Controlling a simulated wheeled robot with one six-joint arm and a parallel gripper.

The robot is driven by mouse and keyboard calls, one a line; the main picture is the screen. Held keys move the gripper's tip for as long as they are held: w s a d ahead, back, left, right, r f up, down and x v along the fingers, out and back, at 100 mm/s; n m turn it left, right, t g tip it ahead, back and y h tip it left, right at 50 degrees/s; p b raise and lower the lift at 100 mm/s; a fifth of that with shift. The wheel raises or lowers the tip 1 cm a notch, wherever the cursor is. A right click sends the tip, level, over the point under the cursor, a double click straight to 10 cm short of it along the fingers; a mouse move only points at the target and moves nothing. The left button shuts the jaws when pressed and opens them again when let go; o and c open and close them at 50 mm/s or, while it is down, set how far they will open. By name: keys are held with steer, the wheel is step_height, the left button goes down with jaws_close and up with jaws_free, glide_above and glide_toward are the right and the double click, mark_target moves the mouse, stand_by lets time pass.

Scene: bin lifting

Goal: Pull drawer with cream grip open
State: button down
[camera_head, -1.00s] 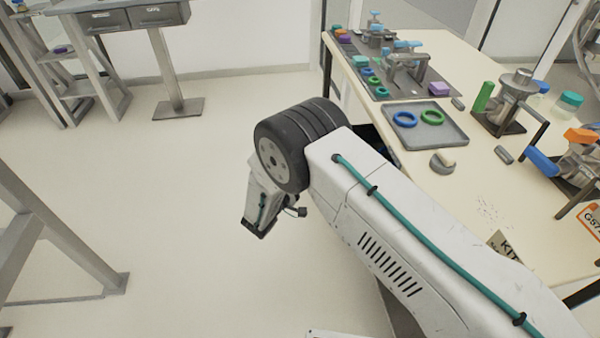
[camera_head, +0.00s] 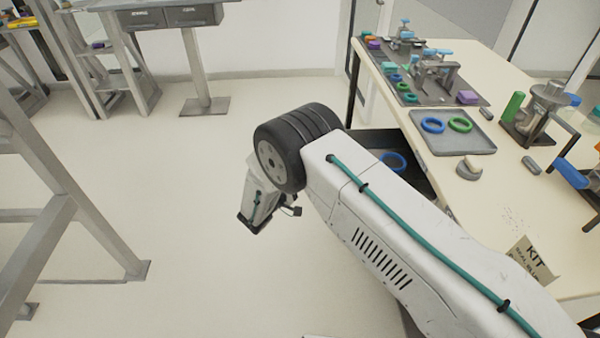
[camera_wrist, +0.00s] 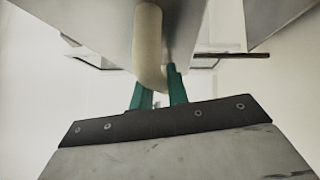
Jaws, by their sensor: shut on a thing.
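The cream grip (camera_wrist: 149,45) shows in the wrist view as a pale rounded bar on the grey front of the drawer (camera_wrist: 90,22). My gripper (camera_wrist: 158,92) has its two green fingers at the near end of the grip, one on each side, shut on it. In the head view the drawer (camera_head: 405,168) stands out from under the cream table top, open, with a blue ring (camera_head: 393,162) inside. My arm covers part of the drawer there, and the grip and fingertips are hidden.
The table (camera_head: 500,190) carries a grey tray (camera_head: 465,145) with a blue and a green ring, a green-handled fixture (camera_head: 540,108) and a KIT card (camera_head: 532,260). A metal frame (camera_head: 75,190) stands at the left. The floor between is clear.

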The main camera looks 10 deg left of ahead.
steer(key=c, duration=1.4)
jaws_free()
steer(key=shift+o, duration=0.2)
steer(key=shift+a, duration=0.1)
steer(key=v, duration=0.7)
steer(key=shift+s+a, duration=0.15)
steer(key=shift+s, duration=0.2)
steer(key=shift+f, duration=0.1)
